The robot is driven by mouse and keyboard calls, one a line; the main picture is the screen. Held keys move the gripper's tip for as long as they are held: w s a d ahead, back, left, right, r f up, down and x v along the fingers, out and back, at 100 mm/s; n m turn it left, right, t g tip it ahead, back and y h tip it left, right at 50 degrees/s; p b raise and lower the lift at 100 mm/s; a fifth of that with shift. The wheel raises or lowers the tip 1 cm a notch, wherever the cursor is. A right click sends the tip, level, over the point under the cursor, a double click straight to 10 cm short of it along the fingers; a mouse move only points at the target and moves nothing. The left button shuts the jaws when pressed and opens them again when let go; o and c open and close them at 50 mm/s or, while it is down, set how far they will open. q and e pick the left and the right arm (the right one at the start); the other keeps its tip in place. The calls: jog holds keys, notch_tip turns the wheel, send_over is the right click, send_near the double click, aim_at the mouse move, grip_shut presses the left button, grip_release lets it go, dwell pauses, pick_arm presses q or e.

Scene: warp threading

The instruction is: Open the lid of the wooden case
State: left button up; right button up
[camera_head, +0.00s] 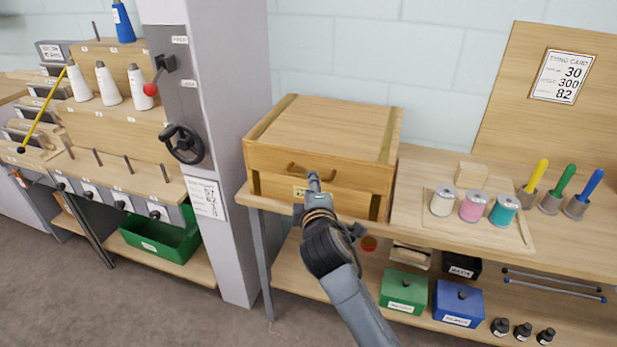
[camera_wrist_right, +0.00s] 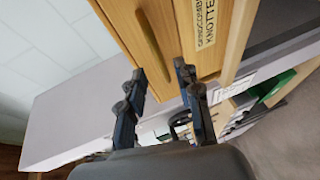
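The wooden case (camera_head: 330,122) stands on the bench beside the grey column, with its lid down. Its front has a brown handle (camera_head: 291,167) near the upper edge and a small label (camera_head: 299,192) below. My right gripper (camera_head: 314,178) is in front of the case, at the handle, and hides part of it. In the right wrist view my right gripper (camera_wrist_right: 160,74) is open and empty, its fingers pointing at the case front. The handle (camera_wrist_right: 154,44) lies ahead of the gap between the fingertips; contact cannot be told. My left gripper is not in view.
Thread spools (camera_head: 473,206) and colour-handled tools (camera_head: 578,192) stand on the bench right of the case. A grey column (camera_head: 220,110) with a lever and handwheel stands close on the left. Green (camera_head: 404,290) and blue (camera_head: 458,303) boxes sit on the shelf below.

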jog(key=shift+x, duration=2.9)
grip_shut()
